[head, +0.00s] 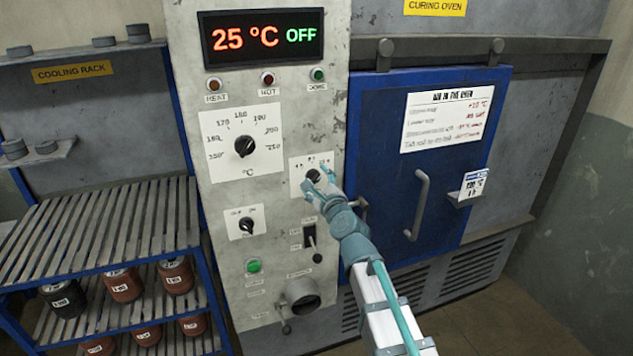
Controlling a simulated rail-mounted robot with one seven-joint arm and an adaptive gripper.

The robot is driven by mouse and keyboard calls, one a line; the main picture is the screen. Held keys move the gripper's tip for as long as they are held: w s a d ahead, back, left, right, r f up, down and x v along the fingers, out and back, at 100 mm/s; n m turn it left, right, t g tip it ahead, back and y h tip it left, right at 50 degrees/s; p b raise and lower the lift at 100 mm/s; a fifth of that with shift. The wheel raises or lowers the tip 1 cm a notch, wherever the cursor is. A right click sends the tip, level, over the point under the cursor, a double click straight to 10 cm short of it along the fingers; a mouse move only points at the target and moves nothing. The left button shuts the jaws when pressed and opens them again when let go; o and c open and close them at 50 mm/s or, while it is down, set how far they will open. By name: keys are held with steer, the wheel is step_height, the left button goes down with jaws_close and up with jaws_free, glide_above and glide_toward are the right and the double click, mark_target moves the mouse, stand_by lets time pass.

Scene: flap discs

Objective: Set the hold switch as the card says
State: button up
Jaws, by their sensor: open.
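The hold switch, a small dark knob (312,175) on a white plate (298,168), is on the grey control panel (270,130). Its scale marks are too small to read, and my gripper hides its lower part. My gripper (320,186) is at the knob, with its teal fingers apart around or just in front of it; I cannot tell whether they touch.
The display (262,37) reads 25 °C OFF. Nearby are a temperature dial (244,146), an off/on knob (246,225), a lever switch (310,237) and a green button (253,266). A cooling rack (100,225) stands left.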

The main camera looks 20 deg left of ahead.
steer(key=c, duration=1.1)
steer(key=shift+c, duration=0.2)
steer(key=shift+n, duration=0.3)
steer(key=n+b, duration=0.2)
steer(key=n, duration=0.1)
steer(key=shift+f+b, duration=0.15)
steer(key=shift+b, duration=0.15)
steer(key=n+b, duration=0.3)
steer(key=n, duration=0.2)
steer(key=n+b, duration=0.5)
steer(key=b, duration=0.1)
steer(key=shift+f, duration=0.1)
steer(key=n+b, duration=0.3)
steer(key=n, duration=0.1)
steer(key=shift+b, duration=0.3)
steer(key=shift+r+n, duration=0.25)
steer(key=shift+n, duration=0.05)
